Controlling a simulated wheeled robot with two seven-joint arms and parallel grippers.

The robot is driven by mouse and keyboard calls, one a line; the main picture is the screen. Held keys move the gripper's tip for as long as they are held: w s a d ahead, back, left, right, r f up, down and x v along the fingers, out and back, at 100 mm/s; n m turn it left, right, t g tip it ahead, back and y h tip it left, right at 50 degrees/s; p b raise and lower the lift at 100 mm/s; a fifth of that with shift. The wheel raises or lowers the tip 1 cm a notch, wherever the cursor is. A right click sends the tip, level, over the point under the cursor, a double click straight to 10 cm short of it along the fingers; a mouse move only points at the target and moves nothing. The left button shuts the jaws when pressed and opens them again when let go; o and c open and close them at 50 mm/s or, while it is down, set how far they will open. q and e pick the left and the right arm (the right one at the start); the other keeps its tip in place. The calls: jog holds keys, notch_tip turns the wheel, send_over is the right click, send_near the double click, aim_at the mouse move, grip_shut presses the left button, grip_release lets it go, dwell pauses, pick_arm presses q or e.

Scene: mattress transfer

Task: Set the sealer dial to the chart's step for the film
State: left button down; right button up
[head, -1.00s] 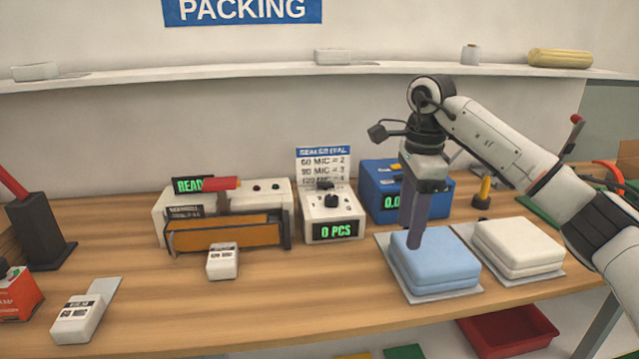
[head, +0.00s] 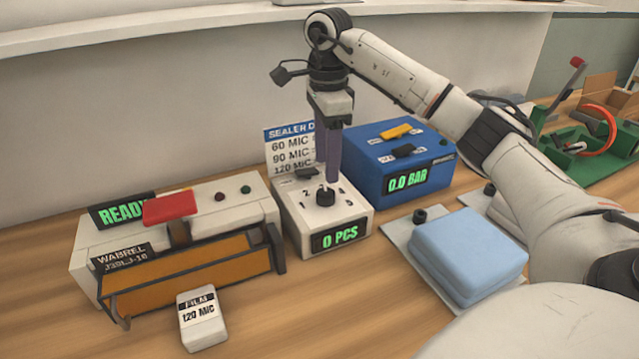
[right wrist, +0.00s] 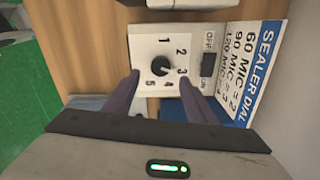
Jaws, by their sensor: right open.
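The sealer dial is a black knob (head: 326,196) on a white box (head: 297,213), with printed numbers around it. In the right wrist view the knob (right wrist: 163,66) is ringed by 1 to 5; I cannot tell surely where it points. My right gripper (head: 327,178) is open and points down over the dial. In the right wrist view its fingertips (right wrist: 160,75) lie on either side of the knob, apart from it. The SEALER DIAL chart (head: 289,150) stands behind, partly hidden; the wrist view (right wrist: 254,70) shows 60 MIC = 2 and 90 MIC = 3. A film tag (head: 202,320) reads 120 MIC.
The sealer (head: 180,235) with a red handle and READY display stands left of the dial box. A blue box (head: 397,165) showing 0.0 BAR stands right of it. A blue folded pad (head: 470,255) lies on a grey sheet. The table front is partly clear.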

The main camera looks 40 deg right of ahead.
aim_at(326, 192)
notch_tip(326, 192, down, 6)
jog(key=shift+f, duration=0.65)
jog(key=shift+w, duration=0.1)
jog(key=c, duration=1)
pick_arm(q)
jog(key=shift+w+r, duration=0.35)
jog(key=shift+w, duration=0.05)
pick_arm(e)
jog(key=shift+c, duration=0.2)
